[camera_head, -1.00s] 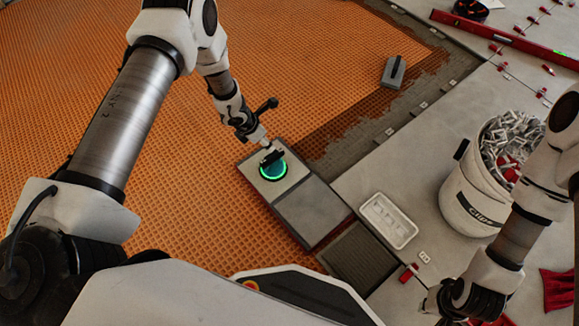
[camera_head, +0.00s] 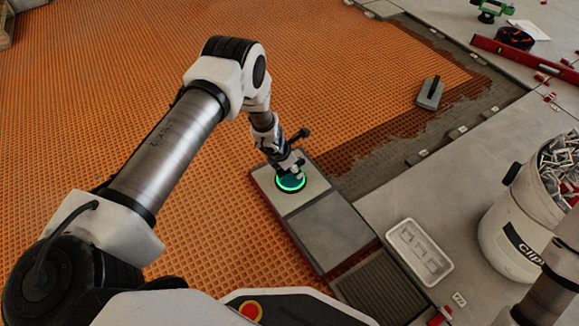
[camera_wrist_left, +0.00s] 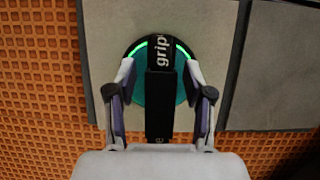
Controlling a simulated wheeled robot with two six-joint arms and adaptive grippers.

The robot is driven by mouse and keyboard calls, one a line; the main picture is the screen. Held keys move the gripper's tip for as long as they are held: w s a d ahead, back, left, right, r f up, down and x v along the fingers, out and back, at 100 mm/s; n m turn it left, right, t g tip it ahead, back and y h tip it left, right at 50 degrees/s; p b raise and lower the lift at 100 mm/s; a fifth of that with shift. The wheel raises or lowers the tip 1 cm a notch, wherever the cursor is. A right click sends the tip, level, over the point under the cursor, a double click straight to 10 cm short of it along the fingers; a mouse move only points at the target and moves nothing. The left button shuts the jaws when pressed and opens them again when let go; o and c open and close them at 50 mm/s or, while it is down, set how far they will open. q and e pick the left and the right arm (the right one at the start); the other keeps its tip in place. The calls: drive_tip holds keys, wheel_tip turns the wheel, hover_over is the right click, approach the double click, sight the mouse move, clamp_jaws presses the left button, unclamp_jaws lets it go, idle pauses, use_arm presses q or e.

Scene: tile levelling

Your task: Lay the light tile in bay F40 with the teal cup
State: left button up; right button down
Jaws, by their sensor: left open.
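The light tile (camera_head: 312,186) lies at the far left end of a row beside the orange mat. The teal cup (camera_head: 291,184), with a lit green ring, sits on it. The tile (camera_wrist_left: 105,45) and cup (camera_wrist_left: 140,90) also show in the left wrist view. My left gripper (camera_head: 290,170) is at the cup. In the wrist view its two open fingers (camera_wrist_left: 160,95) stand either side of the cup's black handle (camera_wrist_left: 160,110), which hides the cup's middle. I cannot tell whether they touch it. My right gripper is out of view. No F40 label is legible.
A darker grey tile (camera_head: 330,229) adjoins the light tile, with a ribbed dark panel (camera_head: 381,291) beyond. A white tray (camera_head: 419,252) and a clip bucket (camera_head: 510,230) stand at right. A grey trowel-like tool (camera_head: 429,94) and red level (camera_head: 515,55) lie farther off.

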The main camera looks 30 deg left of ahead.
use_arm(q)
clamp_jaws()
idle(0.5)
drive_tip(key=shift+c, duration=0.2)
unclamp_jaws()
drive_tip(key=v, duration=1.2)
drive_tip(key=shift+a, duration=0.1)
drive_tip(key=shift+f, duration=0.1)
